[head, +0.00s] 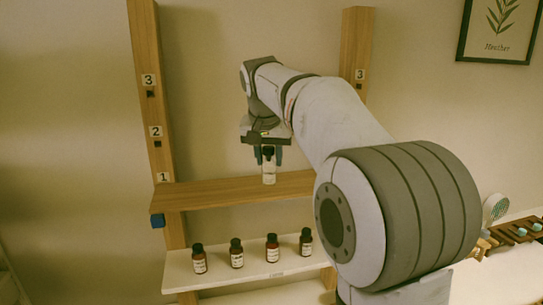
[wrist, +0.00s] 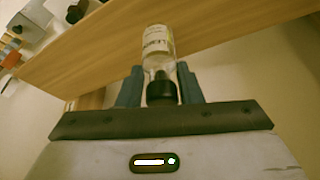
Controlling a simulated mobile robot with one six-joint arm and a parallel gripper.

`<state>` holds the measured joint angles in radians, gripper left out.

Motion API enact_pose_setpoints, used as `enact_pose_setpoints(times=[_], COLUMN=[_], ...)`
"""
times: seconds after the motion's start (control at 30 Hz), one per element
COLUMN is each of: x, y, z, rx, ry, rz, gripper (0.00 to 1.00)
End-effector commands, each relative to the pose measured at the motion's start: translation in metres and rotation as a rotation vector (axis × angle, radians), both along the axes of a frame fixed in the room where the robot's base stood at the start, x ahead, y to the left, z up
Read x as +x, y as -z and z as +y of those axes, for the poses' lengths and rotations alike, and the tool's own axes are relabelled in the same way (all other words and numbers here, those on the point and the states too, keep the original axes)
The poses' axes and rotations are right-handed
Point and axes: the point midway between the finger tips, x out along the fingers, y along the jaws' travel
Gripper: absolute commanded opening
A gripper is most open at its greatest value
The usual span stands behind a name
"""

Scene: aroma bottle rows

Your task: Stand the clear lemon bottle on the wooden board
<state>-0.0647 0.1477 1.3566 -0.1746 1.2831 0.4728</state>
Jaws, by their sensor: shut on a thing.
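My gripper (head: 268,155) is shut on the clear lemon bottle (head: 269,173), a clear glass bottle with a black cap. In the head view the bottle hangs upright, cap up, at the wooden board (head: 200,194). I cannot tell whether its base touches the board. In the wrist view the bottle (wrist: 158,42) is between the blue fingers (wrist: 160,84), its pale label partly readable, with the wooden board (wrist: 100,58) behind it.
Several brown bottles (head: 236,254) with black caps stand in a row on the white shelf (head: 185,274) below the board. Wooden posts (head: 151,95) marked with numbers hold the board. The board's visible top is clear around the bottle. Wooden items (head: 512,232) lie at the right.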

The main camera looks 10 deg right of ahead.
Motion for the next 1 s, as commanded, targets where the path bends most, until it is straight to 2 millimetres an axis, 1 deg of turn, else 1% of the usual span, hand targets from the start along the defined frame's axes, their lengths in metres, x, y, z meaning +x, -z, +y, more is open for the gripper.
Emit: enact_pose_setpoints(times=[0.1,0.13,0.37,0.6,0.73,0.87,1.0], x=[0.0,0.0,0.0,0.0,-0.002,-0.01,-0.021], y=[0.003,0.002,0.002,0.001,-0.007,-0.027,-0.056], z=[0.0,0.0,-0.001,-0.001,0.0,0.003,0.008], rx=[0.0,0.0,0.0,0.0,0.0,0.0,0.0], ry=[0.0,0.0,0.001,0.001,0.001,0.001,0.001], rz=[0.0,0.0,0.001,0.001,0.0,-0.003,-0.003], gripper=[0.09,0.35,0.54,0.54,0.54,0.54,0.54])
